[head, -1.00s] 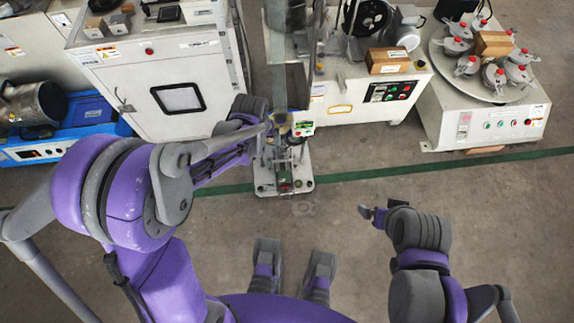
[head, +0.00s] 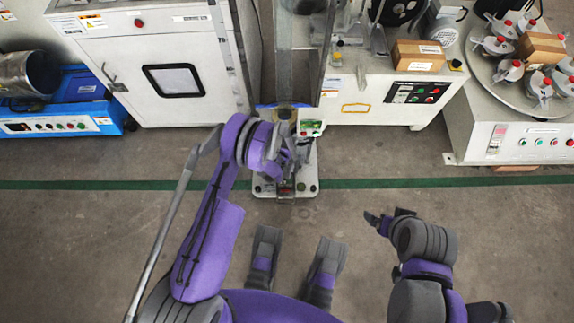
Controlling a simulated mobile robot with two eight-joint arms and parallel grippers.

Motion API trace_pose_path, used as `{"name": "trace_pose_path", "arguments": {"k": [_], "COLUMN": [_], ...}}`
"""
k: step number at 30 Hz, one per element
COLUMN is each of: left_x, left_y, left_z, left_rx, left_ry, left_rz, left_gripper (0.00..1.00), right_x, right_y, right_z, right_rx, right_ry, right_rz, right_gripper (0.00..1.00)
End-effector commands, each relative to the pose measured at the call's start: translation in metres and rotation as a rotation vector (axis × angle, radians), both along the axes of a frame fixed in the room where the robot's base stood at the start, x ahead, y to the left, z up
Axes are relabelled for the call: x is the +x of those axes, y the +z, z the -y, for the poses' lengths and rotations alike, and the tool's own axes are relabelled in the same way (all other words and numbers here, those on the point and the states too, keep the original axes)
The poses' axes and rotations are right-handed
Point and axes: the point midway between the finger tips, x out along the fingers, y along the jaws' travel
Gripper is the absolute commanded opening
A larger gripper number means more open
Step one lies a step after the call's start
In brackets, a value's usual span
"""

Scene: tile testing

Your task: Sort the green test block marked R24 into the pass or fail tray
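A tall test stand with a pale base plate (head: 266,188) stands on the floor at centre. A small green-and-white panel (head: 311,127) is on it. My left gripper (head: 291,152) is at the stand, above its base. Its fingers are too small and overlapped to tell whether they are open or hold anything. I cannot make out the green block marked R24, and no pass or fail tray can be made out. My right gripper (head: 386,219) is over bare floor to the right, with its fingers apart and nothing between them.
A white cabinet (head: 130,75) stands left of the stand, with a blue machine (head: 70,112) beyond it. A white machine with a cardboard box (head: 418,55) and a round turntable (head: 492,93) with red-topped fixtures stand right. The near floor is clear.

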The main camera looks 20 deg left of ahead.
Motion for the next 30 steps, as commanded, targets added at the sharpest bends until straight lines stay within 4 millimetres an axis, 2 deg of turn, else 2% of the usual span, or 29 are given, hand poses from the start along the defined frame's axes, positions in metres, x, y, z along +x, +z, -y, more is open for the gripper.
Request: {"name": "trace_pose_path", "arguments": {"k": [9, 15, 19, 27, 30], "left_x": [0.001, 0.000, 0.000, 0.000, 0.000], "left_y": [-0.058, -0.086, -0.094, -0.095, -0.095], "left_z": [0.000, 0.000, 0.000, 0.000, 0.000], "left_rx": [0.000, 0.000, -0.001, -0.001, -0.001], "left_ry": [0.000, 0.000, 0.000, 0.000, 0.000], "left_rz": [0.001, 0.001, 0.001, 0.001, 0.001], "left_gripper": [0.95, 0.95, 0.95, 0.95, 0.77], "right_x": [0.004, 0.004, 0.004, 0.004, 0.004], "right_y": [-0.023, -0.023, -0.023, -0.023, -0.023], "right_z": [0.000, 0.000, 0.000, 0.000, 0.000], "right_rx": [0.000, 0.000, 0.000, 0.000, 0.000], "right_ry": [0.000, 0.000, 0.000, 0.000, 0.000], "right_rz": [0.000, 0.000, 0.000, 0.000, 0.000], "right_gripper": [1.00, 1.00, 1.00, 1.00, 1.00]}}
